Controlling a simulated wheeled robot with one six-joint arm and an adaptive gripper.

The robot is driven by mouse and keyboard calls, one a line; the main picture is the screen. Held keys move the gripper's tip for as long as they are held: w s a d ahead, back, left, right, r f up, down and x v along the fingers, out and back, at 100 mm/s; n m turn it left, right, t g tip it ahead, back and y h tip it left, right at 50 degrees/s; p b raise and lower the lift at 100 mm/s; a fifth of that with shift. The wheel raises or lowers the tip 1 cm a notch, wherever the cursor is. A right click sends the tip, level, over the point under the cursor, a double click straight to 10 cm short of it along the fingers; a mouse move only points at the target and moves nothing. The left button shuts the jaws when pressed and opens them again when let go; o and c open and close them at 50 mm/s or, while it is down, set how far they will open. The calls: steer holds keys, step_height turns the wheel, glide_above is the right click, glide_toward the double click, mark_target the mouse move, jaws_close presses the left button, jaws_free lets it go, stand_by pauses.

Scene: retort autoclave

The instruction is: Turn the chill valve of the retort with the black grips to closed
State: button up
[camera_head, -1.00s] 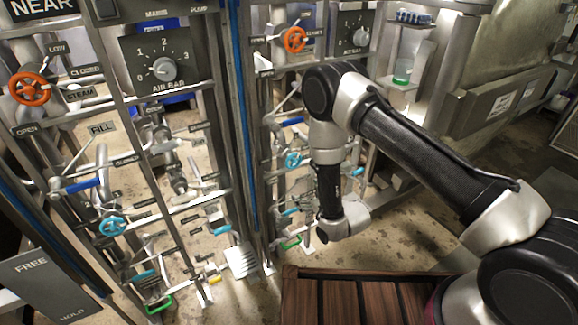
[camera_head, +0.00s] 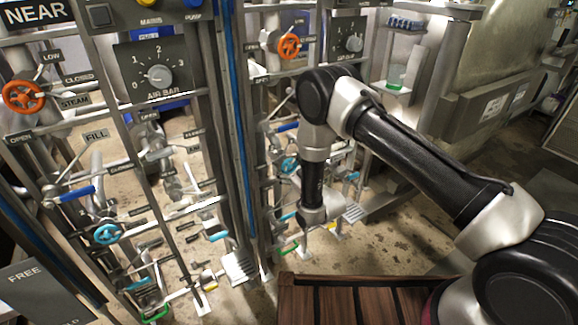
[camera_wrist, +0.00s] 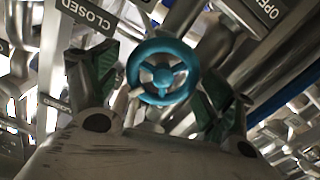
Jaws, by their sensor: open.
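A teal handwheel (camera_wrist: 163,72) with three spokes shows in the wrist view, between and beyond the fingers of my gripper (camera_wrist: 160,88). The fingers have green-and-black pads, stand wide apart and hold nothing. No contact with the wheel is clear. A CLOSED plate (camera_wrist: 88,16) is at its upper left and an OPEN plate (camera_wrist: 270,8) at its upper right. In the head view, my wrist is in front of the right rack, close to a teal wheel (camera_head: 290,165); the fingers are hidden there. Another teal wheel (camera_head: 108,234) is on the left rack. I cannot make out a chill label or black grips.
Pipes, posts and levers crowd both racks. Orange wheels (camera_head: 289,46) and air bar dials (camera_head: 160,75) sit higher. A blue lever (camera_head: 77,193) sticks out at the left. A slatted wooden surface (camera_head: 370,300) is at the front. Some floor (camera_head: 400,235) is clear at the right.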

steer(key=shift+c, duration=0.5)
steer(key=c, duration=0.9)
steer(key=shift+c, duration=0.2)
steer(key=shift+m, duration=0.4)
steer(key=m, duration=0.5)
steer(key=shift+w+d+m, duration=0.15)
steer(key=shift+d+m, duration=0.05)
steer(key=shift+m, duration=0.1)
steer(key=m, duration=0.5)
steer(key=shift+w+d+f, duration=0.1)
steer(key=shift+d+f, duration=0.05)
steer(key=shift+m, duration=0.4)
steer(key=o, duration=1)
